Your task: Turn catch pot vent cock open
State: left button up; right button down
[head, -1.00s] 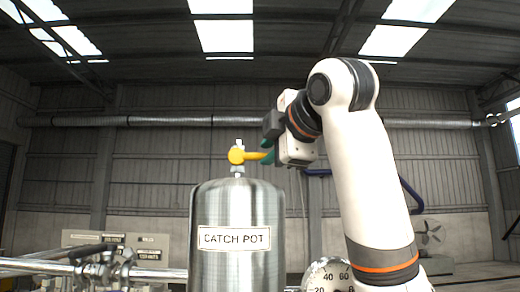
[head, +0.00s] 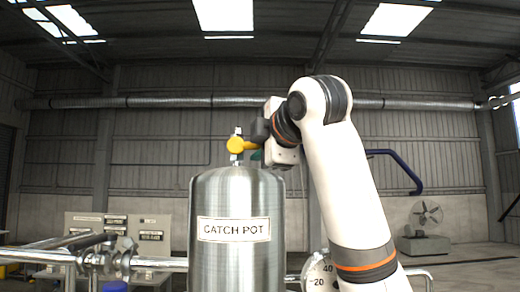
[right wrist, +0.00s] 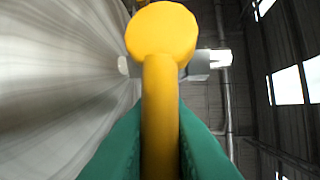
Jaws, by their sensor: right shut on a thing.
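The catch pot (head: 236,205) is an upright steel cylinder in the middle of the head view. Its vent cock (head: 236,146) stands on top, with a round yellow hub and a yellow lever pointing right. My right gripper (head: 258,146) is at the right of the hub, shut on the lever. In the right wrist view, the green fingers of the right gripper (right wrist: 160,125) lie on both sides of the yellow lever (right wrist: 160,95). The round hub (right wrist: 161,33) is just beyond the fingertips, with the metal cock body behind it. My left gripper is out of view.
A round gauge (head: 322,275) is right of the pot, partly hidden by my right arm. Metal piping (head: 150,263) runs at the lower left, before a grey panel (head: 150,235). A fan (head: 427,215) stands at the back right. Space above the cock is clear.

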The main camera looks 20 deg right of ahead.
jog(key=shift+r+n+g+h, duration=0.6)
jog(key=shift+r+n, duration=0.05)
jog(key=shift+n, duration=0.55)
jog(key=shift+w+a+r+n+g+h, duration=0.1)
jog(key=shift+a+r+n+g+h, duration=0.1)
jog(key=shift+r+n+h, duration=0.3)
jog(key=shift+a+r+n+g+h, duration=0.1)
jog(key=shift+n+g+h, duration=0.15)
jog(key=shift+n, duration=0.45)
jog(key=c, duration=1.7)
grip_release()
